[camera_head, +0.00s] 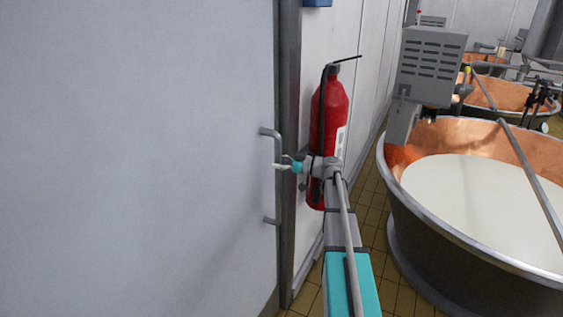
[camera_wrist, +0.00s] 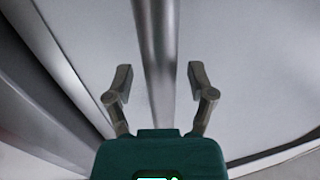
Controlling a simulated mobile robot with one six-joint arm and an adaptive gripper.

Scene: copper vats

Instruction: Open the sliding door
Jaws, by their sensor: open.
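The sliding door (camera_head: 140,150) is a large pale grey panel filling the left of the head view. Its handle (camera_head: 277,195) is a vertical metal bar near the door's right edge. In the wrist view the handle bar (camera_wrist: 157,60) runs down between my two fingers, with the door surface (camera_wrist: 235,60) behind it. My gripper (camera_head: 279,166) is at the handle's upper half; in the wrist view my gripper (camera_wrist: 160,80) is open, one finger on each side of the bar, with gaps visible on both sides. The door stands beside a dark metal frame post (camera_head: 289,120).
A red fire extinguisher (camera_head: 333,115) hangs on the white wall (camera_head: 345,30), behind and close to my arm. A large copper vat (camera_head: 440,235) of white liquid stands at the right, with a grey vented box (camera_head: 430,65) above its rim. Tiled floor (camera_head: 372,215) lies between wall and vat.

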